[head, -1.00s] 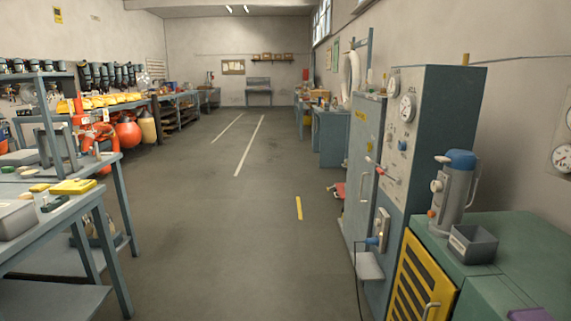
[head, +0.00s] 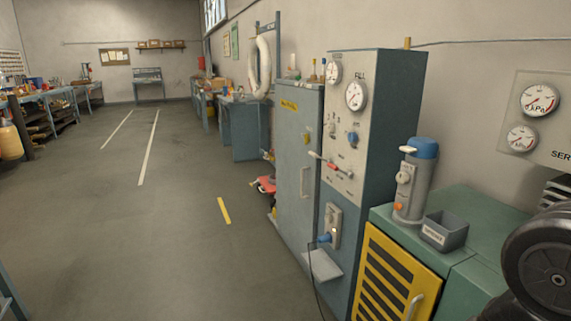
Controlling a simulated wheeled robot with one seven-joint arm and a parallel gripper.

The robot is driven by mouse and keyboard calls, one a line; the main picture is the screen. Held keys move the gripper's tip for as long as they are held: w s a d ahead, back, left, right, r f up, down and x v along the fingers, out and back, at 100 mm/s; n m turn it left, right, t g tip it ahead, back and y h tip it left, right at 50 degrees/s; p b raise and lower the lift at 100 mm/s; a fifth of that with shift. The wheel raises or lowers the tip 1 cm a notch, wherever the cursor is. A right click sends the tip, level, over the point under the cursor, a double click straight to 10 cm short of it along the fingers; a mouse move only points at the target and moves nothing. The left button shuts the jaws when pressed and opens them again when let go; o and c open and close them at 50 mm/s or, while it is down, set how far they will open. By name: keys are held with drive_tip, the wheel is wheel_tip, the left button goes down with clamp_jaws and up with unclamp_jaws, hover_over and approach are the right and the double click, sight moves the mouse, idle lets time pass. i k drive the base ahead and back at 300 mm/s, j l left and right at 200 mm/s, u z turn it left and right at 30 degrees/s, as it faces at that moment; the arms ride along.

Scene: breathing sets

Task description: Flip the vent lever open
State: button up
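A tall blue-grey fill station (head: 392,150) with a light control panel stands right of centre in the head view. A small lever with a red part (head: 333,166) sits across the panel, below the gauges. Its printed labels are too small to read, so I cannot tell for sure that it is the vent lever or how it is set. A blue knob (head: 352,138) is above it to the right. My gripper is not in view.
A grey cabinet (head: 298,160) adjoins the panel on the left. On the right, a green bench (head: 455,225) carries a blue-topped grey cylinder unit (head: 411,185) and a small grey bin (head: 444,232). A small shelf (head: 322,265) juts out low on the station. The floor (head: 150,240) to the left is clear.

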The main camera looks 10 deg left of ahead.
sight(333, 167)
drive_tip(key=i+j+u, duration=0.15)
drive_tip(key=i+j, duration=0.55)
drive_tip(key=i, duration=0.1)
